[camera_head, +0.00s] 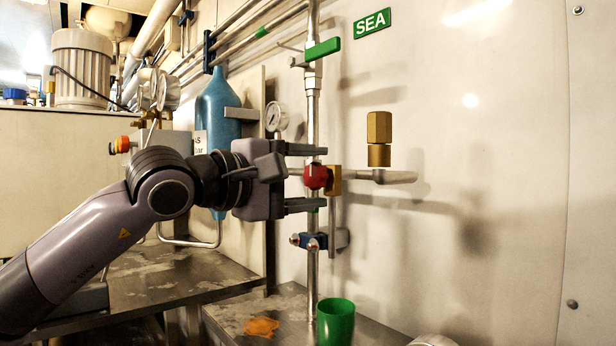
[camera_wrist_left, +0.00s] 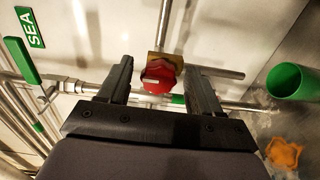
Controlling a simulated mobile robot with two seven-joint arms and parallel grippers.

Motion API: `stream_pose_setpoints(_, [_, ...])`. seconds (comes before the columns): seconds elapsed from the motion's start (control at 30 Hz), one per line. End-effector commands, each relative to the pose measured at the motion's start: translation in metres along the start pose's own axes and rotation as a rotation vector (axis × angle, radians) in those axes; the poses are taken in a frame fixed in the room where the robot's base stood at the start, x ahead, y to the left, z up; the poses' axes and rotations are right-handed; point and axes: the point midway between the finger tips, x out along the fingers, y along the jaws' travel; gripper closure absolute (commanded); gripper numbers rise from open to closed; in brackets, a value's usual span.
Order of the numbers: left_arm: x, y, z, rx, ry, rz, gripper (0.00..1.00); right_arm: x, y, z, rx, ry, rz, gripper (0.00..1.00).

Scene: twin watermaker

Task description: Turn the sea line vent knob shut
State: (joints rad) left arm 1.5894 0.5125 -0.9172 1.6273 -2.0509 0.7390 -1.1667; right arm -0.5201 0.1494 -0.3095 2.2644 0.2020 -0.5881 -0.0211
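The red vent knob (camera_head: 316,176) sits on a brass valve body (camera_head: 334,181) on the vertical sea line pipe (camera_head: 313,110). In the left wrist view the knob (camera_wrist_left: 158,76) has a lobed edge and a pale mark on its face. My left gripper (camera_head: 305,177) is open, with one finger above and one below the knob's level. In the left wrist view the knob shows between and slightly beyond the fingertips (camera_wrist_left: 160,80), with gaps on both sides. I cannot tell whether a finger touches it. My right gripper is not in view.
A green lever handle (camera_head: 323,49) is higher on the pipe, near the SEA sign (camera_head: 372,22). A blue clamp (camera_head: 314,242) is below the knob. A green cup (camera_head: 335,322) stands beneath. A brass fitting (camera_head: 379,138) is to the right. A gauge (camera_head: 276,117) and blue cylinder (camera_head: 218,105) are left.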

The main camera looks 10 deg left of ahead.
Motion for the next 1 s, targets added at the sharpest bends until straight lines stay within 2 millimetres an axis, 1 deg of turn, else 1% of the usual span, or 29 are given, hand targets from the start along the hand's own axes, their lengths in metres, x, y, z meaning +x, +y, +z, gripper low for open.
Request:
stream_pose_setpoints(0.27, [-0.002,0.001,-0.001,-0.002,0.001,0.002,0.36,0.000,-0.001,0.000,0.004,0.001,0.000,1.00])
stream_pose_setpoints(0.37, [-0.010,0.001,-0.001,-0.002,0.002,0.003,0.36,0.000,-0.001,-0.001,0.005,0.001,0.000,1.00])
stream_pose_setpoints(0.7, [-0.059,0.000,-0.001,-0.001,0.002,0.001,0.36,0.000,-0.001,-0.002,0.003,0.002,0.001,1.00])
stream_pose_setpoints(0.83, [-0.069,0.000,-0.001,-0.002,0.001,0.000,0.36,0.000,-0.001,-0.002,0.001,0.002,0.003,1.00])
stream_pose_setpoints(1.0, [-0.072,0.000,0.000,-0.002,0.000,0.000,0.36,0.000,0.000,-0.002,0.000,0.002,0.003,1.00])
